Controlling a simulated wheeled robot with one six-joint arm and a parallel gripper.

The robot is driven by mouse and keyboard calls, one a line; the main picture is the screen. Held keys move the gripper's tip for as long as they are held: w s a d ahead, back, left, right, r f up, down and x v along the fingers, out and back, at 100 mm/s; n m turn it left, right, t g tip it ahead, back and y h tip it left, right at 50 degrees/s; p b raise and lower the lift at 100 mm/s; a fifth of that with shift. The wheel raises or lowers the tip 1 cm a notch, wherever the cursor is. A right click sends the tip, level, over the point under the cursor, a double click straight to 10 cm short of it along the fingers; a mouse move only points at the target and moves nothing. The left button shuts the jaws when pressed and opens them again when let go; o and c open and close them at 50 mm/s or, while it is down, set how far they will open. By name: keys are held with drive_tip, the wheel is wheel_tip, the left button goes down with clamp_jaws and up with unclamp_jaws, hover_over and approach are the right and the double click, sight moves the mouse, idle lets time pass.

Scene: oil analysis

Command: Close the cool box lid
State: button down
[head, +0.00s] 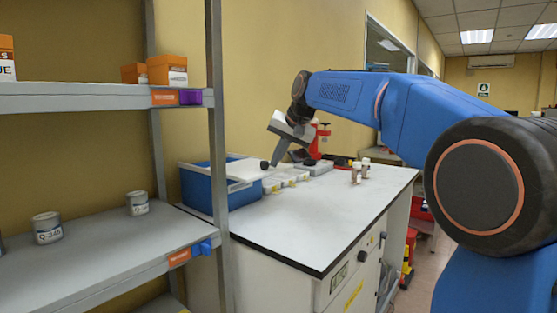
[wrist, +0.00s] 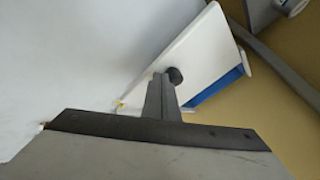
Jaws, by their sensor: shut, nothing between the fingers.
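The cool box (head: 206,191) is blue and stands at the left end of the white bench, beside the shelf rack. My gripper (head: 267,165) is shut and empty, pointing down at the lid's right side. Its dark round tip also shows in the wrist view (wrist: 174,75), over or against the lid; contact is unclear.
Several small white containers (head: 285,178) stand right of the box. Small bottles (head: 356,173) and a red-and-black device (head: 319,140) are farther along the bench (head: 305,219). The grey shelf upright (head: 217,130) partly covers the box. The bench's front area is clear.

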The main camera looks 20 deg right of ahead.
drive_tip(key=shift+w, duration=0.1)
approach(238, 163)
drive_tip(key=x, duration=0.4)
drive_tip(key=shift+w+f, duration=0.2)
drive_tip(key=shift+f, duration=0.2)
drive_tip(key=shift+w+a+r, duration=0.1)
drive_tip(key=shift+w+a, duration=0.05)
drive_tip(key=shift+w, duration=0.1)
